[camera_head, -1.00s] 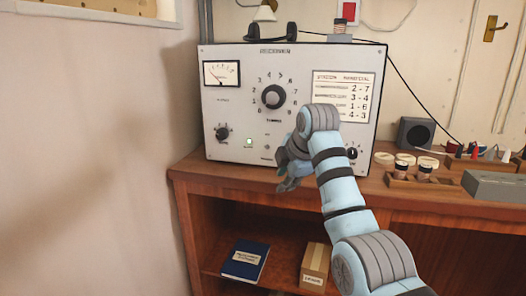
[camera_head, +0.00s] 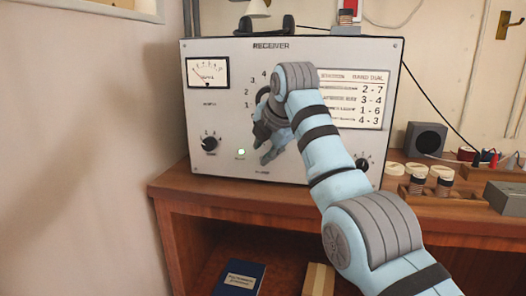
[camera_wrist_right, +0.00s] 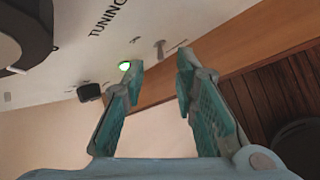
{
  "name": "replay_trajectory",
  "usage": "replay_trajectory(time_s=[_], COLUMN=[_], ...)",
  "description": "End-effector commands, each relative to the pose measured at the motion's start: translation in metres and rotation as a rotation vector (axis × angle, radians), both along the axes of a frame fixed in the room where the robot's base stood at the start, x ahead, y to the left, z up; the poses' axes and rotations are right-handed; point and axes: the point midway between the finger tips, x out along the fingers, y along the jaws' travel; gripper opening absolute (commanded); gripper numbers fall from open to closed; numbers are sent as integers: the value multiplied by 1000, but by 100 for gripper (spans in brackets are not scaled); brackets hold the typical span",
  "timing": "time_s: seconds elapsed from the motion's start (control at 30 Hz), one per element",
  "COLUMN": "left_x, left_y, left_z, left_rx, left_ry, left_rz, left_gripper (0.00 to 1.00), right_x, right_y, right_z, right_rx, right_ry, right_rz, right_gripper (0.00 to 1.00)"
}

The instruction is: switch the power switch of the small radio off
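The radio is a pale metal box labelled RECEIVER (camera_head: 222,110) on the wooden desk, with a meter, dials and a station table. A lit green lamp (camera_head: 241,152) is low on its front and also shows in the right wrist view (camera_wrist_right: 125,66). A small metal toggle switch (camera_wrist_right: 160,47) sticks out beside the lamp in the wrist view; in the head view my gripper hides it. My right gripper (camera_head: 263,158) is in front of the lower panel, right of the lamp. In the wrist view its fingers (camera_wrist_right: 160,68) are apart and empty, below the toggle. My left gripper is not in view.
A wall stands close on the left. Right of the radio are a dark speaker box (camera_head: 425,139), several round-topped pieces and a grey box (camera_head: 507,198). A blue book (camera_head: 240,278) and a carton (camera_head: 318,280) are on the shelf below.

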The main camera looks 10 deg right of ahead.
Motion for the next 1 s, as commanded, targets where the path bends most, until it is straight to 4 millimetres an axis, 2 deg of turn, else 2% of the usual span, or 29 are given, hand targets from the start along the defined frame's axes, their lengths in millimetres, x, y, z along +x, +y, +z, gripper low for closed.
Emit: replay_trajectory(time_s=[0.07, 0.2, 0.5, 0.7, 1.0], left_x=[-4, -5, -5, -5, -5], left_y=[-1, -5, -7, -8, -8], left_z=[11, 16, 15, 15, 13], left_rx=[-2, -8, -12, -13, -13], left_ry=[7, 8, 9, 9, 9], left_rz=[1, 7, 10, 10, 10], left_gripper=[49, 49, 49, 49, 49], right_x=[10, 20, 22, 22, 22], right_y=[1, 3, 2, 2, 2], right_z=[-6, -18, -23, -23, -24], right_rx=[0, 0, 0, 0, -1], right_ry=[3, -1, -2, -2, -2], right_rz=[-1, -3, -5, -5, -5], right_gripper=[27, 27, 27, 0, 0])
